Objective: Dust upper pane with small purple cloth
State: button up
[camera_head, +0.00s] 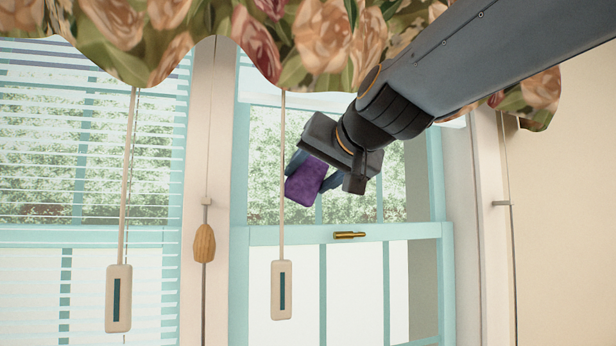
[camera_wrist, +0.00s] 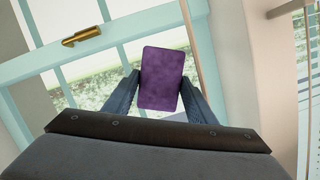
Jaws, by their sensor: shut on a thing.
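My gripper (camera_head: 316,176) is shut on a small purple cloth (camera_head: 304,182), a flat rounded rectangle. The cloth also shows in the wrist view (camera_wrist: 162,78), between the two fingers of my gripper (camera_wrist: 160,92). In the head view the cloth is in front of the upper pane (camera_head: 264,160) of the right window, above its middle rail. Greenery shows through the pane. I cannot tell whether the cloth touches the glass. My gripper and arm hide part of the pane's upper right.
A brass latch (camera_head: 350,235) sits on the teal middle rail (camera_head: 400,231). A cord with a pale pull (camera_head: 282,290) hangs just left of the cloth. A floral valance (camera_head: 300,45) hangs above. Blinds (camera_head: 90,140) cover the left window. A wooden cord pull (camera_head: 204,243) hangs between the windows.

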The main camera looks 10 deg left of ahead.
jog(key=shift+w, duration=0.1)
dwell(0.3)
jog(key=shift+w+a+b, duration=0.1)
jog(key=shift+w+a, duration=0.55)
jog(key=shift+w, duration=0.3)
jog(key=shift+w+a+b, duration=0.1)
jog(key=shift+w+a, duration=0.5)
jog(key=shift+w, duration=0.4)
jog(key=shift+w+a+b, duration=0.1)
jog(key=shift+w+a, duration=0.55)
jog(key=shift+w, duration=0.3)
jog(key=shift+w+a, duration=0.35)
jog(key=shift+w, duration=0.25)
jog(key=shift+w+d+b, duration=0.45)
jog(key=shift+d+b, duration=0.4)
jog(key=shift+b, duration=0.35)
jog(key=shift+w+d+b, duration=0.45)
jog(key=shift+d+b, duration=0.35)
jog(key=shift+b, duration=0.4)
jog(key=shift+w+d+b, duration=0.55)
jog(key=shift+d+b, duration=0.2)
jog(key=shift+b, duration=0.1)
jog(key=shift+w+d+b, duration=0.5)
jog(key=shift+d+b, duration=0.25)
jog(key=shift+b, duration=0.05)
jog(key=shift+w+d, duration=0.1)
